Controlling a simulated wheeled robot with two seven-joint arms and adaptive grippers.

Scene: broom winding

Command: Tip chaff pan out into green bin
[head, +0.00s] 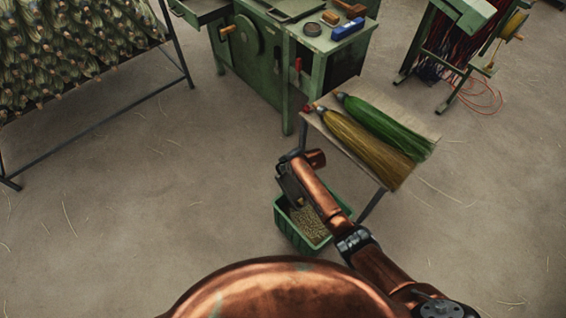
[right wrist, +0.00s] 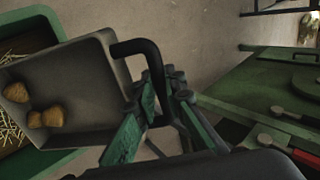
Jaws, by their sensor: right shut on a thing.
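The chaff pan (right wrist: 75,95) is a grey, square-sided pan with a black bent handle (right wrist: 135,48). Brown lumps (right wrist: 45,115) lie inside it toward its left side. In the right wrist view my right gripper (right wrist: 158,88) has its green fingers shut on the handle. The green bin (head: 291,233) stands on the floor below my right gripper (head: 288,182) in the head view, with straw-coloured chaff in it. In the right wrist view the bin's rim (right wrist: 48,164) shows behind and below the pan. The pan cannot be made out in the head view. My left gripper is out of view.
A small table (head: 421,116) with a green and a tan broom head stands right of the bin. A green machine bench (head: 300,75) is behind it. A rack of bristle bundles (head: 70,50) stands at the left. The floor at left is clear.

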